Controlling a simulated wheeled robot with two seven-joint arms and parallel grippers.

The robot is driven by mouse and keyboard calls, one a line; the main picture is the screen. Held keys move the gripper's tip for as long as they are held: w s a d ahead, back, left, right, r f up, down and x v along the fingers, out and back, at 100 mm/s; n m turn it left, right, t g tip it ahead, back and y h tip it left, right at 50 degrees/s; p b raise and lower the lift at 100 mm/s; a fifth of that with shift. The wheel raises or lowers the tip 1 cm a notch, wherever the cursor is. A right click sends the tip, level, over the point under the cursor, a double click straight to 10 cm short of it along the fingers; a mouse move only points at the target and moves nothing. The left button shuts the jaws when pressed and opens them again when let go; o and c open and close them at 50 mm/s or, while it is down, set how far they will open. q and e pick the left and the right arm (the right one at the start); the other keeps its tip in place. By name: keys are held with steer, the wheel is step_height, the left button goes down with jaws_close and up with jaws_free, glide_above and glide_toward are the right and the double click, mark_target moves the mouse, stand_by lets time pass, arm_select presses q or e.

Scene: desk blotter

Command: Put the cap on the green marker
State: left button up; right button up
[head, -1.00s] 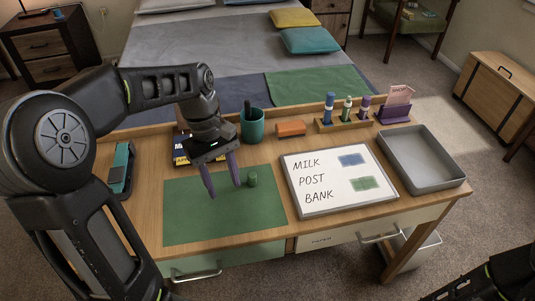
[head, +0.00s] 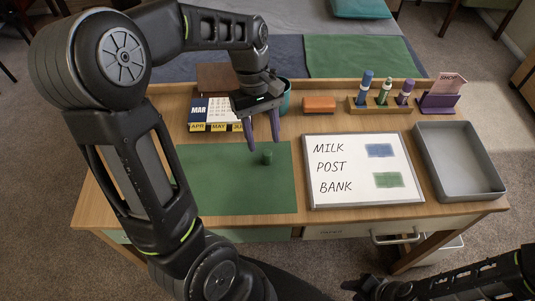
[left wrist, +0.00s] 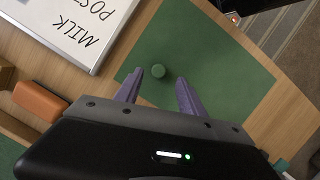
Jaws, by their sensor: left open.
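The small green cap (head: 267,157) stands on the green blotter, near its upper right part. The green marker (head: 385,92) stands upright in a wooden holder (head: 365,107), between a blue and a purple marker; its tip is too small to make out. My left gripper (head: 263,142) is open and empty, its purple fingers pointing down just behind and above the cap. In the left wrist view the cap (left wrist: 158,71) lies centred between the line of the two fingertips (left wrist: 159,78), apart from both. My right gripper (head: 365,287) is partly seen at the bottom edge, its fingers unclear.
The green blotter (head: 225,190) is otherwise clear. A whiteboard (head: 335,200) lies right of it, then a grey tray (head: 460,185). An orange block (head: 319,104), a teal cup (head: 286,98), a calendar (head: 213,112) and a purple card stand (head: 438,104) sit along the back.

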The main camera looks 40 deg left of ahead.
mark_target(267, 152)
arm_select(q)
steer(key=shift+x, duration=2.7)
steer(key=shift+w+d, duration=0.1)
steer(key=shift+d, duration=0.05)
steer(key=shift+r, duration=0.1)
steer(key=shift+c, duration=0.5)
jaws_close()
